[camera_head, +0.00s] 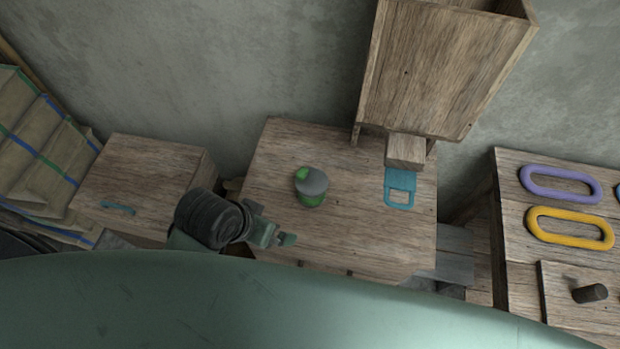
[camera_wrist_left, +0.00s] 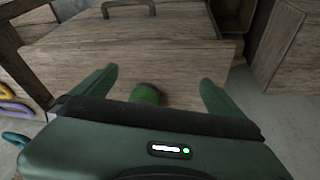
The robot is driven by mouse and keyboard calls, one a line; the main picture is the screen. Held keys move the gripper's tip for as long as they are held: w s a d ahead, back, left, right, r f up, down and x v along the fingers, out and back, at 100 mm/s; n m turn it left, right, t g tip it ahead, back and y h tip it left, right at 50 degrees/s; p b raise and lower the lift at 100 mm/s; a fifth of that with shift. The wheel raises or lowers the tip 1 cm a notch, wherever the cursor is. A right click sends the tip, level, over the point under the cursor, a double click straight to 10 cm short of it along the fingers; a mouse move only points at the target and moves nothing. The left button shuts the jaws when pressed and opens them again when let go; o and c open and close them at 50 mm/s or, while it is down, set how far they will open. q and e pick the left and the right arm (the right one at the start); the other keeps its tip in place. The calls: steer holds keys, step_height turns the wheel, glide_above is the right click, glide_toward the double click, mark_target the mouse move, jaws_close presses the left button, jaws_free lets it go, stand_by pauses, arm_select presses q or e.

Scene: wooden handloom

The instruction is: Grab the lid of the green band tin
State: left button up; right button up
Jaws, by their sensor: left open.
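The green band tin (camera_head: 311,200) stands on the middle wooden table. Its grey lid (camera_head: 314,184) is on top, with a green part (camera_head: 302,174) at the lid's upper left. My left gripper (camera_head: 284,240) is below and left of the tin in the head view, apart from it. In the left wrist view, my left gripper (camera_wrist_left: 158,76) is open with its two green fingers spread wide. A green piece of the tin (camera_wrist_left: 146,94) shows between them, partly hidden by the gripper body. My right gripper is not in view.
Purple (camera_head: 560,184) and yellow (camera_head: 570,228) rings lie on the right table. A wooden chest (camera_head: 145,180) stands left.

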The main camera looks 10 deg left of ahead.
arm_select(q)
steer(key=w+d+r+m+g+h, duration=0.2)
steer(key=w+d, duration=0.6)
steer(key=d, duration=0.3)
steer(key=r+g+y, duration=0.2)
steer(key=y, duration=0.2)
glide_above(309, 185)
steer(key=shift+a+f+n, duration=0.15)
steer(key=shift+n, duration=0.25)
steer(key=f, duration=0.3)
steer(key=f+p, duration=0.1)
steer(key=f, duration=0.3)
steer(key=shift+d+f+p, duration=0.2)
steer(key=shift+f+p, duration=0.1)
steer(key=c, duration=1.4)
